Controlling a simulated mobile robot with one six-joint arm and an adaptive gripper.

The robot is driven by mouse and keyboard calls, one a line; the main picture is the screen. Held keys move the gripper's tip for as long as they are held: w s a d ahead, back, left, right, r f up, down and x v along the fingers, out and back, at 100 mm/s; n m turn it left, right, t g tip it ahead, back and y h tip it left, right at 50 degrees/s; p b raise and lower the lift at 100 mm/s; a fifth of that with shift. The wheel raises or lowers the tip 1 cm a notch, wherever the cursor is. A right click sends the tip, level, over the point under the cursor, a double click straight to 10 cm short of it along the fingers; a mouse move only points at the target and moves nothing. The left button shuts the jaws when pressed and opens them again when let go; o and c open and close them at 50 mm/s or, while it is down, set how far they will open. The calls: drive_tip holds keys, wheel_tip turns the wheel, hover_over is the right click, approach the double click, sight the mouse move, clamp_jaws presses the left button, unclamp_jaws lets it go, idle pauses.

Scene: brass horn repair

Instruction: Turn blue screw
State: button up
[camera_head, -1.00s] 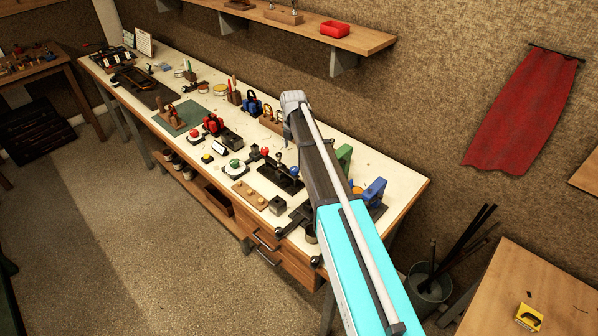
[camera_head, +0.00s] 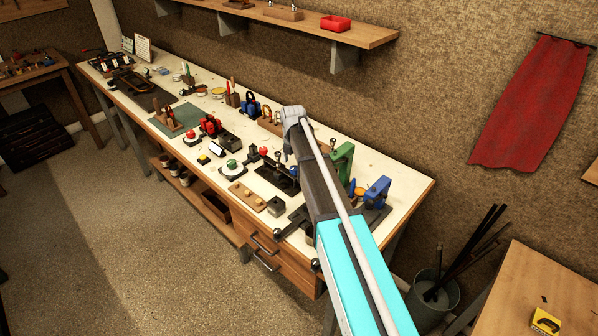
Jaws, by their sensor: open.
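No separate blue screw can be made out at this size. A blue clamp-like device (camera_head: 377,191) stands at the right end of the workbench (camera_head: 405,186), beside a green one (camera_head: 342,158). Another blue device (camera_head: 251,106) stands farther back, near the wall side. My arm (camera_head: 355,270) rises from the lower right across the bench, with its grey joint (camera_head: 293,114) over the middle. My gripper does not show; the arm hides part of the bench.
A red device (camera_head: 210,125), a green-knobbed dish (camera_head: 232,168) and a wooden block with knobs (camera_head: 248,197) crowd the bench. A shelf (camera_head: 370,38) hangs above. A bucket of rods (camera_head: 435,290) and a second table (camera_head: 520,295) stand right. The floor at left is clear.

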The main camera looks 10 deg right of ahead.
drive_tip(key=shift+f+b, duration=0.95)
drive_tip(key=shift+f, duration=0.35)
